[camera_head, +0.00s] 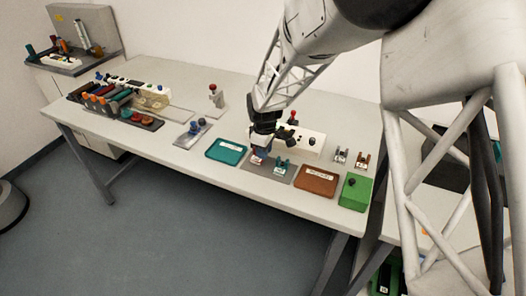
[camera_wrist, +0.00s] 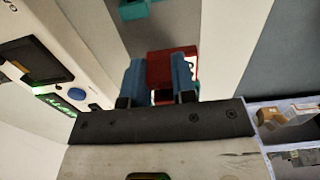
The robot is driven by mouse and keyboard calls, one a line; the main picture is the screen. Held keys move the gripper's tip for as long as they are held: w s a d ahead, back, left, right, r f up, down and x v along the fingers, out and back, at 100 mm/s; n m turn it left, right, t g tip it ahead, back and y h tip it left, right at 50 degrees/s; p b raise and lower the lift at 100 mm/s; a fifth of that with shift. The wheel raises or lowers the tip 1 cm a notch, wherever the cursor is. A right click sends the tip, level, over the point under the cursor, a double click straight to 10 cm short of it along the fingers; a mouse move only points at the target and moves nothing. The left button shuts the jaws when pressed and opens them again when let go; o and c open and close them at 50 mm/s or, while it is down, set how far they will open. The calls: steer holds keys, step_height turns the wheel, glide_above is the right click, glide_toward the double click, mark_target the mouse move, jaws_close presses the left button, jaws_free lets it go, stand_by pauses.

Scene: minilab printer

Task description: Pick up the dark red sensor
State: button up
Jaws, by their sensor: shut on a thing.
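The dark red sensor (camera_wrist: 172,62) is between the two blue fingers of my gripper (camera_wrist: 158,85) in the wrist view. The fingers are shut on it, one on each side, and hide part of it. In the head view my gripper (camera_head: 258,158) is low over the grey mat (camera_head: 252,169), between the teal tray and a teal sensor. The red sensor is mostly hidden there by the gripper. I cannot tell whether it still touches the mat.
A teal sensor (camera_head: 281,168) stands just right of my gripper. A teal tray (camera_head: 226,152) lies to the left, a brown tray (camera_head: 316,181) and a green box (camera_head: 354,193) to the right. A white device (camera_head: 310,142) stands behind. The table's front edge is close.

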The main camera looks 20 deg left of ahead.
steer(key=s+d, duration=0.3)
steer(key=s+d+r, duration=0.1)
steer(key=s+d, duration=0.2)
steer(key=s, duration=0.1)
steer(key=s+d, duration=0.3)
steer(key=s, duration=0.1)
steer(key=shift+s+r, duration=0.2)
steer(key=shift+r, duration=0.15)
stand_by(0.6)
steer(key=shift+r, duration=0.85)
steer(key=shift+w, duration=0.1)
